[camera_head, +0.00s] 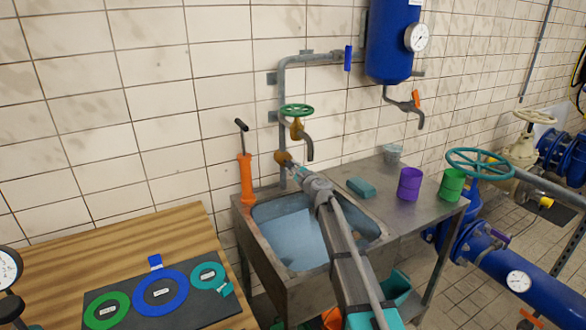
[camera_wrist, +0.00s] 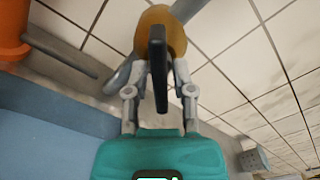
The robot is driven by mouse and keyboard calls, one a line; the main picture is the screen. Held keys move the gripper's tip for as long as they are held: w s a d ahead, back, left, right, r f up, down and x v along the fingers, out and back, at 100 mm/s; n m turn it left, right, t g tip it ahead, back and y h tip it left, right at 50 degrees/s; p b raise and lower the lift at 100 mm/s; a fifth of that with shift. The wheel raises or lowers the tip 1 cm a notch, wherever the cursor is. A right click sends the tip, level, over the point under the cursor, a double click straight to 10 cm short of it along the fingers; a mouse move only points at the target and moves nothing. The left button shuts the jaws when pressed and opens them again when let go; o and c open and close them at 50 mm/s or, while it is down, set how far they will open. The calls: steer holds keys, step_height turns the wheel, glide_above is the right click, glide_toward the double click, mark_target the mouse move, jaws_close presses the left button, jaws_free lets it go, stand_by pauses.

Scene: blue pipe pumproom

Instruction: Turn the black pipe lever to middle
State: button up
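The black pipe lever (camera_wrist: 158,68) stands upright in the middle of the wrist view, in front of a rounded brass valve body (camera_wrist: 160,28). My gripper (camera_wrist: 160,78) has its two grey fingers apart, one on each side of the lever. A gap shows between each finger and the lever, so it does not look clamped. In the head view the brass valve (camera_head: 283,157) sits low on the grey wall pipe, and my gripper (camera_head: 290,167) reaches up to it over the sink. The lever is hidden there behind my gripper and arm.
The sink (camera_head: 262,225) lies below my arm. An orange hand pump (camera_head: 246,178) stands left of the valve. A green handwheel (camera_head: 296,110) and spout are just above. A teal sponge (camera_head: 361,187), purple cup (camera_head: 410,184) and green cup (camera_head: 451,185) stand on the right counter.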

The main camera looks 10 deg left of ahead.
steer(key=shift+o, duration=0.9)
steer(key=v, duration=1.2)
